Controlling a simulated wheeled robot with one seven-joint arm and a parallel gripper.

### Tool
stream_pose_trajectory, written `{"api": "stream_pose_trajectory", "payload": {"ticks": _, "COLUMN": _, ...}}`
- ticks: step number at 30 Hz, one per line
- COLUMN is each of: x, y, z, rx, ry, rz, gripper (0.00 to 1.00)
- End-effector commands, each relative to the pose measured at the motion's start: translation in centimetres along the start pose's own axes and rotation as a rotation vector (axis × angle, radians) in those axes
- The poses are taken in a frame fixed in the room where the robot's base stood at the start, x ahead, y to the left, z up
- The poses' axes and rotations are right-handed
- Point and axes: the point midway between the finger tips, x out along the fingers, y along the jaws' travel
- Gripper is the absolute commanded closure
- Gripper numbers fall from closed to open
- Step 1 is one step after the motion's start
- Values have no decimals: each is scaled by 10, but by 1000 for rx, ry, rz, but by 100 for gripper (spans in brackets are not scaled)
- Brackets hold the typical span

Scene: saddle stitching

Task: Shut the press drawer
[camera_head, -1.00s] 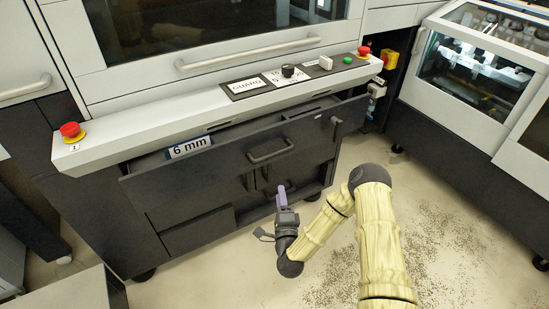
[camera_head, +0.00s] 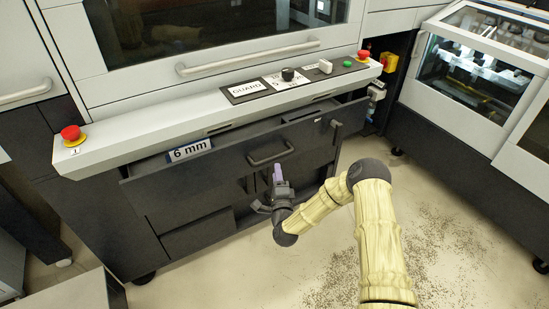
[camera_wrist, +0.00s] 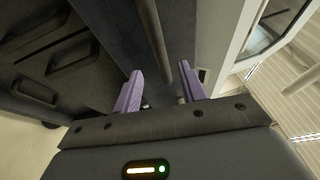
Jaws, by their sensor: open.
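The dark grey press drawer (camera_head: 200,180) stands pulled out below the pale console ledge, with a "6 mm" label (camera_head: 189,150) at its top edge. Its bar handle (camera_head: 270,153) is on the front, right of the middle. My gripper (camera_head: 279,175) is just below the handle, close to the drawer front. In the wrist view my gripper (camera_wrist: 160,90) shows two purple fingers spread apart with nothing between them. A dark bar (camera_wrist: 156,40) runs beyond the fingers; I cannot tell whether they touch it.
Red stop buttons (camera_head: 72,133) and (camera_head: 364,53) sit at the ledge's ends. A control panel (camera_head: 268,82) lies between them. A windowed machine (camera_head: 480,65) stands at the right. The speckled floor (camera_head: 440,240) at the lower right is clear.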

Motion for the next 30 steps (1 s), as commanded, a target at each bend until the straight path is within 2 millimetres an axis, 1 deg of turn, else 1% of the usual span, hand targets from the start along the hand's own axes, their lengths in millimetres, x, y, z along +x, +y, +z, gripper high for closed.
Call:
{"api": "stream_pose_trajectory", "payload": {"ticks": 1, "x": 9, "y": -1, "z": 0, "rx": -1, "ry": 1, "rz": -4, "gripper": 59}}
{"api": "stream_pose_trajectory", "payload": {"ticks": 3, "x": 21, "y": -1, "z": 0, "rx": -1, "ry": 1, "rz": -3, "gripper": 59}}
{"api": "stream_pose_trajectory", "payload": {"ticks": 9, "x": 53, "y": -1, "z": 0, "rx": -1, "ry": 1, "rz": -3, "gripper": 59}}
{"api": "stream_pose_trajectory", "payload": {"ticks": 12, "x": 65, "y": 0, "z": 0, "rx": -1, "ry": 1, "rz": -2, "gripper": 59}}
{"api": "stream_pose_trajectory", "payload": {"ticks": 15, "x": 73, "y": 0, "z": 0, "rx": -1, "ry": 0, "rz": -1, "gripper": 59}}
{"api": "stream_pose_trajectory", "payload": {"ticks": 18, "x": 77, "y": 0, "z": 0, "rx": -1, "ry": 0, "rz": -1, "gripper": 59}}
{"api": "stream_pose_trajectory", "payload": {"ticks": 25, "x": 77, "y": 0, "z": 0, "rx": 0, "ry": 0, "rz": 0, "gripper": 59}}
{"api": "stream_pose_trajectory", "payload": {"ticks": 26, "x": 77, "y": 0, "z": 0, "rx": 0, "ry": 0, "rz": 0, "gripper": 60}}
{"api": "stream_pose_trajectory", "payload": {"ticks": 30, "x": 77, "y": 0, "z": 0, "rx": 0, "ry": 0, "rz": 0, "gripper": 88}}
